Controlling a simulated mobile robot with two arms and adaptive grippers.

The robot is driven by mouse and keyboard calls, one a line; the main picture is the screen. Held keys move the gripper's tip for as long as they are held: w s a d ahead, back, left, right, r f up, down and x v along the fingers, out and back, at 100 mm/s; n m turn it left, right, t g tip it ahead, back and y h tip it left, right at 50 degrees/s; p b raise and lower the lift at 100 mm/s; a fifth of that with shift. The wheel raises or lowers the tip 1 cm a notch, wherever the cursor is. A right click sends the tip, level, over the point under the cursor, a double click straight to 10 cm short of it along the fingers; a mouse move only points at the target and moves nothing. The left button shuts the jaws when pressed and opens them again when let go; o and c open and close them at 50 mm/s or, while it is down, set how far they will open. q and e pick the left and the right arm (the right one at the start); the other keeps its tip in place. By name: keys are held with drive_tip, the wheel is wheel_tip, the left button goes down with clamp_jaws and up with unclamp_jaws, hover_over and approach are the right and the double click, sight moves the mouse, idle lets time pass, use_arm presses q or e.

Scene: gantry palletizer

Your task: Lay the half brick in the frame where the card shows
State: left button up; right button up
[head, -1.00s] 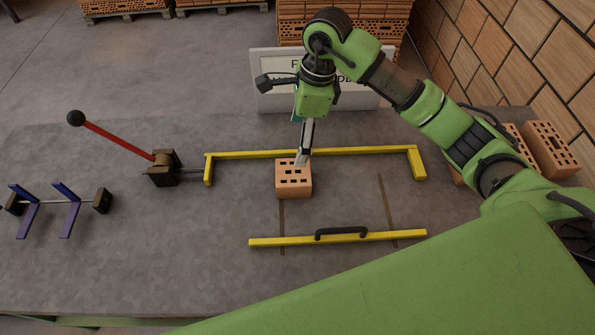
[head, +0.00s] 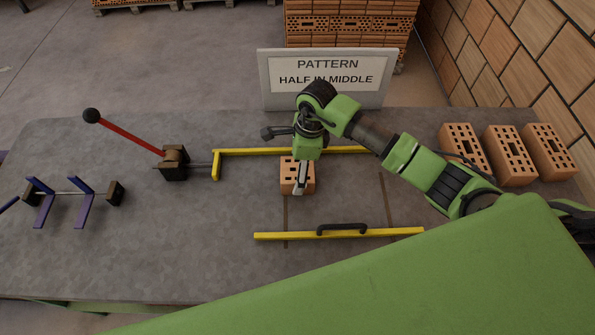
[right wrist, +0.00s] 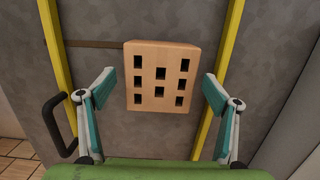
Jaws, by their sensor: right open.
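The half brick (head: 285,177), orange with square holes, lies on the table just in front of the yellow frame's back bar (head: 240,152), left of the frame's middle. In the right wrist view the half brick (right wrist: 160,50) shows whole. My right gripper (head: 300,190) is over it, open; in the wrist view its two fingertips (right wrist: 160,92) stand on either side of the brick, with gaps. The card (head: 325,65) stands behind the frame and reads "PATTERN HALF IN MIDDLE". My right arm hides the frame's right end. My left gripper is not in view.
Several whole bricks (head: 510,155) stand at the right. The front yellow bar (head: 275,236) carries a black handle (head: 342,228). A red lever (head: 130,138) and a fixture with purple brackets (head: 80,205) are at the left. Brown strips (head: 285,220) cross the frame floor.

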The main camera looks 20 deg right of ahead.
drive_tip(key=shift+f, duration=0.35)
drive_tip(key=shift+f+b, duration=0.25)
drive_tip(key=shift+b, duration=0.15)
idle(0.4)
drive_tip(key=c, duration=1.8)
drive_tip(key=shift+r, duration=0.1)
